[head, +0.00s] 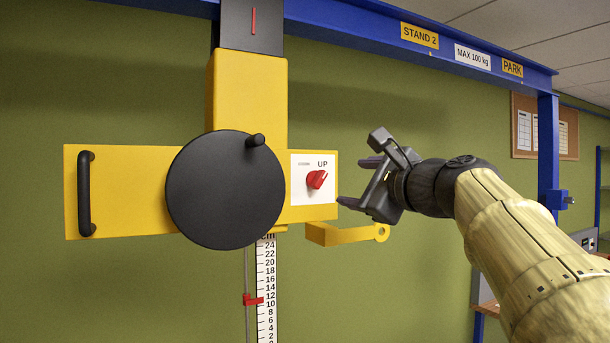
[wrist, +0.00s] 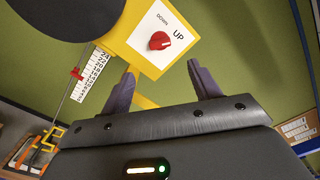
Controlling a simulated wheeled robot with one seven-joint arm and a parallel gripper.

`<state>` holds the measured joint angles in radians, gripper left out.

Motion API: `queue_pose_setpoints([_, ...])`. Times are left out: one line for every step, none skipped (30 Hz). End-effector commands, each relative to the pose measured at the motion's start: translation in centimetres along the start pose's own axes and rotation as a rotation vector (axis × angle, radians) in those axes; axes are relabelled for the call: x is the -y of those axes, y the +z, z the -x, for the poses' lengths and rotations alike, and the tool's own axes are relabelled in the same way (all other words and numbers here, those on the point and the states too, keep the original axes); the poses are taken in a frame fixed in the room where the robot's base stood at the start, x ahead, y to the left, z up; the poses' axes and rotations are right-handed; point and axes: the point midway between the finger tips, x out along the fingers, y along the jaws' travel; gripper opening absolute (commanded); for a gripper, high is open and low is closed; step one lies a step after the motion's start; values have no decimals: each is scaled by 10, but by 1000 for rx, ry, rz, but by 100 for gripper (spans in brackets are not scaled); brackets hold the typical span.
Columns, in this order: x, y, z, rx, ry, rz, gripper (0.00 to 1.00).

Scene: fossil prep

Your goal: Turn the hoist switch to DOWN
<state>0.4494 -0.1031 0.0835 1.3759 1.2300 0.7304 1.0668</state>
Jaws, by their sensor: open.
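The hoist switch is a red knob (head: 317,179) on a white plate (head: 299,198) at the right end of the yellow hoist body. The plate reads UP in large letters and DOWN in smaller ones to its left. The knob also shows in the wrist view (wrist: 159,41), with its white pointer mark towards the UP side. My gripper (head: 350,182) is open and empty, to the right of the knob and apart from it. In the wrist view the two fingers (wrist: 157,86) are spread, with the knob beyond them.
A black disc (head: 215,195) with a peg stands left of the switch. A yellow bracket (head: 345,235) juts out below the plate, close under my gripper. A ruler (head: 266,280) with a red pointer hangs below. A blue beam (head: 350,25) runs overhead.

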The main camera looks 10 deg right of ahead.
Motion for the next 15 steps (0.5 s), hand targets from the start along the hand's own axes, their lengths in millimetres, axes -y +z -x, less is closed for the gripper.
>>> queue_pose_setpoints([2, 2, -10, 1, 3, -2, 62])
queue_pose_setpoints([2, 2, -15, 1, 3, -2, 62])
queue_pose_setpoints([3, 2, -22, 1, 3, -2, 62])
queue_pose_setpoints([2, 2, -28, 1, 4, -2, 62])
queue_pose_setpoints([2, 2, -33, 1, 3, -2, 62])
queue_pose_setpoints([2, 2, -40, 2, 3, -2, 62])
queue_pose_setpoints([2, 2, -46, 2, 4, -2, 62])
queue_pose_setpoints([3, 2, -51, 1, 3, -1, 62])
queue_pose_setpoints([3, 2, -58, 2, 3, -1, 62])
queue_pose_setpoints([3, 2, -63, 1, 3, -2, 62])
queue_pose_setpoints([2, 2, -69, 2, 3, -2, 62])
queue_pose_setpoints([2, 2, -76, 1, 3, -2, 62])
queue_pose_setpoints([2, 2, -81, 1, 3, -2, 62])
queue_pose_setpoints([2, 3, -86, 2, 4, -2, 62])
queue_pose_setpoints([2, 3, -94, 2, 3, -2, 62])
